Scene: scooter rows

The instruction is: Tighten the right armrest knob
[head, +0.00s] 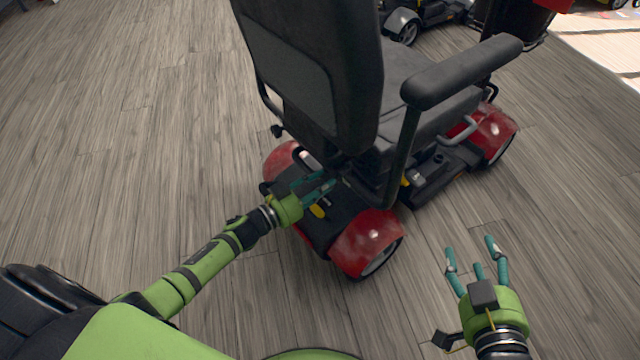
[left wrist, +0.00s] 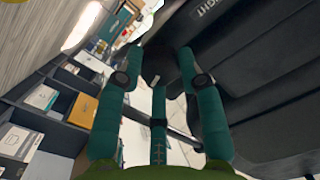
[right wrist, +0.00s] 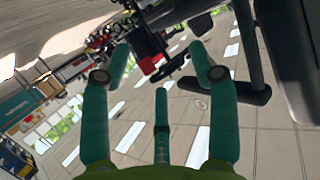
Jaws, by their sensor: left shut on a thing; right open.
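The scooter's grey seat (head: 315,75) is seen from behind. Its right armrest (head: 465,68) is a black pad on a bent black post that runs down beside the seat. My left gripper (head: 330,183) reaches low behind the seat, near the foot of that post, with its fingers closed in. The right armrest knob is hidden at its fingertips. In the left wrist view the fingers (left wrist: 160,58) are close under the dark seat. My right gripper (head: 470,246) is open and empty above the floor, right of the scooter; its spread fingers (right wrist: 160,52) also show in the right wrist view.
The red rear fender (head: 366,242) and wheel are just below my left gripper. A second scooter (head: 405,22) stands beyond. The wooden floor (head: 550,220) is clear to the right.

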